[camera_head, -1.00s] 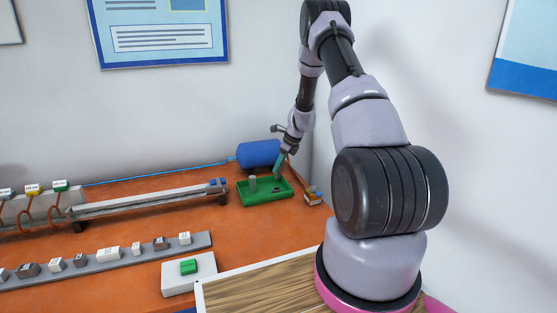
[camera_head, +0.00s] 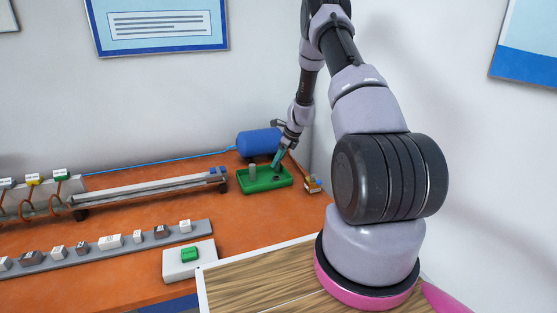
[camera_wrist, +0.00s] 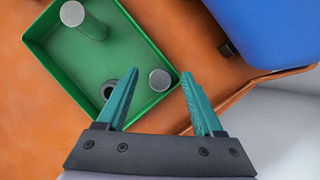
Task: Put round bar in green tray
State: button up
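The green tray (camera_head: 252,190) lies on the orange bench, and it also shows in the wrist view (camera_wrist: 48,45). In the wrist view a tall grey bar (camera_wrist: 90,27) stands upright in the tray's upper left corner. A shorter round bar (camera_wrist: 160,80) shows its flat end between my fingers, near the tray's right wall. A hollow dark-centred piece (camera_wrist: 109,89) sits left of it, partly behind my left finger. My gripper (camera_wrist: 160,74) is open, its teal fingers apart on either side of the shorter bar, with no visible grip. In the head view my gripper (camera_head: 276,166) is over the tray's right part.
A blue cylinder (camera_head: 257,143) lies close behind the tray, near the wall. A long metal rail (camera_head: 150,190) is at left. A white box with a green button (camera_head: 190,255) is in front.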

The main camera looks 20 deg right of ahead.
jog(key=v, duration=1)
jog(key=shift+s+d+r, duration=0.15)
jog(key=shift+r, duration=0.2)
jog(key=shift+r, duration=0.1)
jog(key=s+a+r+n, duration=0.4)
jog(key=r, duration=0.5)
jog(key=s+a+r+n+t, duration=0.1)
jog(key=s+a+r+n, duration=0.2)
jog(key=s+r, duration=0.35)
jog(key=s+a+r+n, duration=0.3)
jog(key=a+r+n, duration=0.1)
jog(key=r, duration=0.6)
jog(key=s+a+r+n+t, duration=0.1)
jog(key=s+r+n, duration=0.1)
jog(key=s+n, duration=0.2)
jog(key=s+a+r+n+t+h, duration=0.1)
jog(key=s+a+r+n, duration=0.1)
jog(key=s, duration=0.9)
jog(key=s+a+r+n, duration=0.1)
jog(key=s+r+n, duration=0.3)
jog(key=s+n, duration=0.2)
jog(key=shift+s+a+t, duration=0.25)
jog(key=shift+s+t, duration=0.15)
jog(key=shift+s, duration=0.8)
